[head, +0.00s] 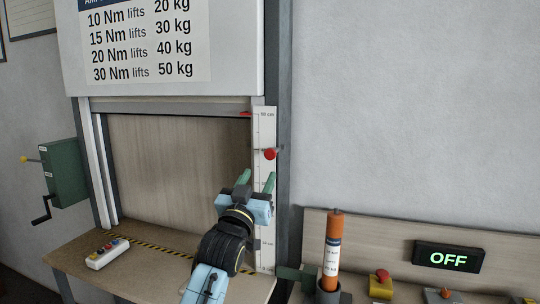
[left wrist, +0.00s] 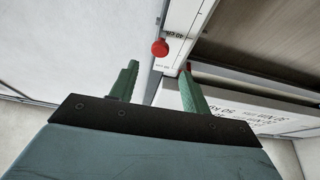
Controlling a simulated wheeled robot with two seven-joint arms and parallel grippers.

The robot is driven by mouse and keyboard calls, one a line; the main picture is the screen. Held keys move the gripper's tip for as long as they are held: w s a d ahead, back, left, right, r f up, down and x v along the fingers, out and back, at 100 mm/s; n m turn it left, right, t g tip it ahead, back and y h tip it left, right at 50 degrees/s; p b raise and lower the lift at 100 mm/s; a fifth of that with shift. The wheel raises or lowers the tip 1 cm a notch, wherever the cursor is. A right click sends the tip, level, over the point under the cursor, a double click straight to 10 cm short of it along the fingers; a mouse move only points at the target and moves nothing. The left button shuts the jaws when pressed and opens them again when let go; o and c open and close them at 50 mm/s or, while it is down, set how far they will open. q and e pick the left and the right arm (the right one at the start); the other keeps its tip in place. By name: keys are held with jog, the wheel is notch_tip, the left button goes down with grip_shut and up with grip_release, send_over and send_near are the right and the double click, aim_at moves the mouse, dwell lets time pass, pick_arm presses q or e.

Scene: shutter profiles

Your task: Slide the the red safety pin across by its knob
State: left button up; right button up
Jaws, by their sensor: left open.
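The red knob of the safety pin (head: 269,154) sticks out at the white scale strip on the right post of the shutter frame. It also shows in the left wrist view (left wrist: 160,48), beyond the fingertips and between their lines. My left gripper (head: 257,181) is below the knob in the head view, with its two green fingers apart and nothing between them. In the left wrist view the open fingers (left wrist: 158,82) point toward the post and do not touch the knob. The pin's shaft is not clearly visible. My right gripper is in neither view.
A red pointer (head: 245,114) sits at the scale's upper part. A green crank box (head: 64,172) is on the left wall. A button box (head: 107,253) lies on the bench.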

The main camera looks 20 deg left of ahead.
aim_at(270, 156)
pick_arm(q)
jog(key=p+x, duration=0.1)
jog(key=x, duration=0.9)
grip_shut()
